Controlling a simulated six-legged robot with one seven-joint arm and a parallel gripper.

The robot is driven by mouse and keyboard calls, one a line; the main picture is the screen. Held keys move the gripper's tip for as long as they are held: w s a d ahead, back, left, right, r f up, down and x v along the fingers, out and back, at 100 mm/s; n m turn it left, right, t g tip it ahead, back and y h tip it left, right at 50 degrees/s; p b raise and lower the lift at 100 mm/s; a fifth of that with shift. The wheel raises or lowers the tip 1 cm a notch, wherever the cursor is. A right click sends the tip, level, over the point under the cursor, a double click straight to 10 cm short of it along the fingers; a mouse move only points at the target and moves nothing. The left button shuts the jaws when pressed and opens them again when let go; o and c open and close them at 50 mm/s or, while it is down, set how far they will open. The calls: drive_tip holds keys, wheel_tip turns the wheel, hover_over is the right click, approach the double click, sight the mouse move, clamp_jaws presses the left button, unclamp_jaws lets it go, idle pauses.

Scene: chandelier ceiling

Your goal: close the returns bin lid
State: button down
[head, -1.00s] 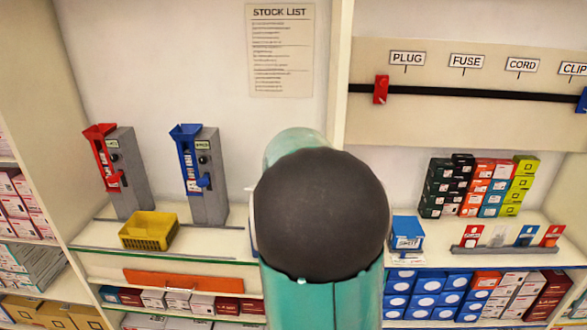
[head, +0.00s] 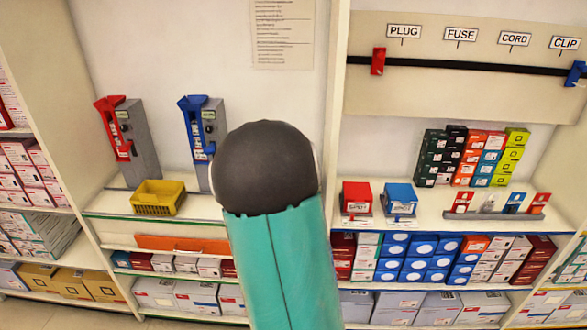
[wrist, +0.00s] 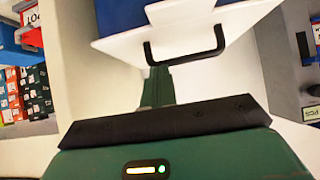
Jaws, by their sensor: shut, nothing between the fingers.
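In the wrist view a white panel (wrist: 190,40) with a black loop handle (wrist: 185,48) fills the upper middle, with a blue surface (wrist: 125,14) against it. It may be the returns bin and its lid; I cannot tell whether the lid is open. My gripper (wrist: 157,85) shows in the wrist view as a green finger piece beyond a black bar. It is shut and empty, close below the handle in the picture; I cannot tell if they touch. My arm hides the gripper and this panel in the head view.
A yellow basket (head: 158,199) and red (head: 126,130) and blue (head: 198,130) grey-backed dispensers stand on the left shelf. A red box (head: 357,197) and a blue box (head: 400,199) sit right of my arm. Stacked cartons (head: 472,157) stand farther right.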

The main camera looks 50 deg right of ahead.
drive_tip(key=shift+s+a+f, duration=0.1)
drive_tip(key=shift+a+f, duration=0.2)
drive_tip(key=shift+f, duration=0.4)
drive_tip(key=shift+a+f, duration=0.25)
drive_tip(key=shift+f, duration=0.45)
drive_tip(key=shift+a+r, duration=0.35)
drive_tip(key=shift+a, duration=0.05)
drive_tip(key=d+r+v, duration=0.1)
drive_tip(key=v, duration=1)
drive_tip(key=shift+s+r, duration=0.15)
drive_tip(key=shift+r, duration=0.45)
drive_tip(key=shift+s, duration=0.1)
